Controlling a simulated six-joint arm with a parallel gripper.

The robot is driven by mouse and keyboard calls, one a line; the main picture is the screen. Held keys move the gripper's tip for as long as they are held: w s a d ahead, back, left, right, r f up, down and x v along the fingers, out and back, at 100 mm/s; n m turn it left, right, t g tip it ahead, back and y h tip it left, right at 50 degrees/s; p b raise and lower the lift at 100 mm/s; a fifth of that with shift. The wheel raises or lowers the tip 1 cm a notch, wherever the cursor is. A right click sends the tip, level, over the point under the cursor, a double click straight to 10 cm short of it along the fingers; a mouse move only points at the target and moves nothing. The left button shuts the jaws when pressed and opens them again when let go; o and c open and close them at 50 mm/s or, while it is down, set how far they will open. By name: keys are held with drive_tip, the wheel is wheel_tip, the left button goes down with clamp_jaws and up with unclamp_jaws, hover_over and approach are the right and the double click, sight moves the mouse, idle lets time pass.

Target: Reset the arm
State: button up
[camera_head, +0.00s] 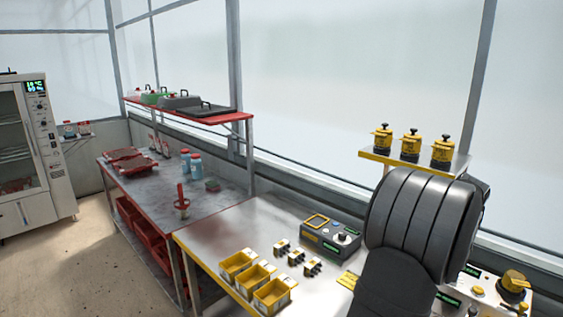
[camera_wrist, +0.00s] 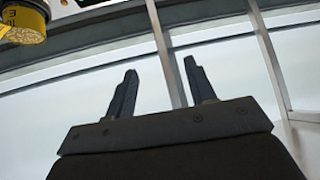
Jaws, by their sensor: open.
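My gripper (camera_wrist: 158,88) shows in the wrist view with its two dark fingers apart and nothing between them. Behind the fingers are the window panes and grey frame bars. In the head view my dark, ribbed arm fills the right side over the metal bench (camera_head: 215,237); the fingers cannot be made out there. The arm hides part of the bench and the equipment behind it.
The bench holds yellow bins (camera_head: 272,293), small black-and-yellow parts (camera_head: 296,257) and a grey control box (camera_head: 331,236). Yellow canisters (camera_head: 411,144) stand on a shelf just behind my arm. Another machine (camera_head: 483,291) sits at lower right. Open floor (camera_head: 60,262) lies at left.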

drive_tip(key=shift+w+d+r+m+t+h, duration=0.15)
drive_tip(key=shift+w+d+t+h, duration=0.2)
drive_tip(key=shift+w, duration=0.4)
drive_tip(key=shift+w+d+r+m+t+h, duration=0.15)
drive_tip(key=shift+w+d+t+h, duration=0.25)
drive_tip(key=shift+w, duration=0.3)
drive_tip(key=shift+w+d+r+t+h, duration=0.15)
drive_tip(key=shift+w+d+t+h, duration=0.2)
drive_tip(key=shift+w, duration=0.4)
drive_tip(key=shift+o, duration=0.4)
drive_tip(key=o, duration=1)
drive_tip(key=s+a+f+g+y, duration=0.1)
drive_tip(key=s+a+g, duration=0.1)
drive_tip(key=s, duration=0.6)
drive_tip(key=s+a+f+m+g+y, duration=0.1)
drive_tip(key=s+a+g+y, duration=0.15)
drive_tip(key=s, duration=0.55)
drive_tip(key=s+a+f+g+y, duration=0.1)
drive_tip(key=s+g, duration=0.2)
drive_tip(key=s, duration=0.6)
drive_tip(key=shift+h, duration=0.25)
drive_tip(key=x, duration=0.9)
drive_tip(key=shift+w+d+f, duration=0.1)
drive_tip(key=shift+w+f, duration=0.2)
drive_tip(key=shift+w, duration=0.05)
